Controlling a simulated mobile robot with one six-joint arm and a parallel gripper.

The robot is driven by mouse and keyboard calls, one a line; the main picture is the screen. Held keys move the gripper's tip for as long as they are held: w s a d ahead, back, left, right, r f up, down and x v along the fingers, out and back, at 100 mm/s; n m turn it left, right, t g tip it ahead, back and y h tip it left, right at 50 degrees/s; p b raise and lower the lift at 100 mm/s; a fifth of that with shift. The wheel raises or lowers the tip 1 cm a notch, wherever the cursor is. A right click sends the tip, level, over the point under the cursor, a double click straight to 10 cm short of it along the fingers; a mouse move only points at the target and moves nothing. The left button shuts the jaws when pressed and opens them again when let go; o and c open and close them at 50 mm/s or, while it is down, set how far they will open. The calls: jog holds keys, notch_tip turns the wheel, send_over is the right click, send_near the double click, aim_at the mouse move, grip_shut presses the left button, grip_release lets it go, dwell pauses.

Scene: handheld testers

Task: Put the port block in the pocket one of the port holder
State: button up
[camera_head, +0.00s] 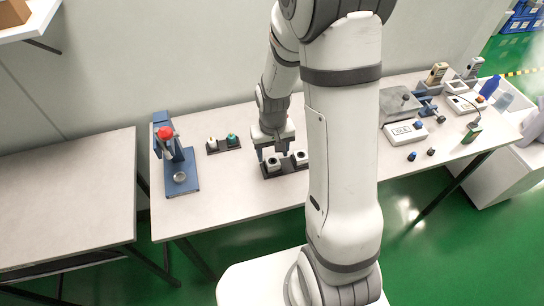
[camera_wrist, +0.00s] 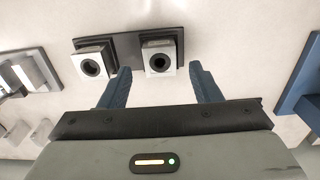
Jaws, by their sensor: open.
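Two white port blocks, each with a round dark hole, sit on a dark holder (camera_head: 287,170) on the table. In the wrist view, one block (camera_wrist: 159,59) is at the right of the holder (camera_wrist: 126,44) and the other (camera_wrist: 92,64) at the left. My gripper (camera_wrist: 160,72) is open and empty. Its blue fingers appear on either side of the right block in that view, with no clear contact. In the head view, my gripper (camera_head: 274,152) is over the left block (camera_head: 273,163); the other block (camera_head: 300,157) is to its right. Pocket labels are not readable.
A blue press with a red knob (camera_head: 166,133) stands at the left. White testers (camera_head: 405,133) and a grey plate (camera_head: 400,104) are at the right. The front left table area is clear.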

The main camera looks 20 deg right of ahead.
notch_tip(320, 180, up, 9)
jog(key=s+r+t, duration=0.2)
jog(key=s+r, duration=0.9)
jog(key=s, duration=0.3)
jog(key=shift+r+t, duration=0.3)
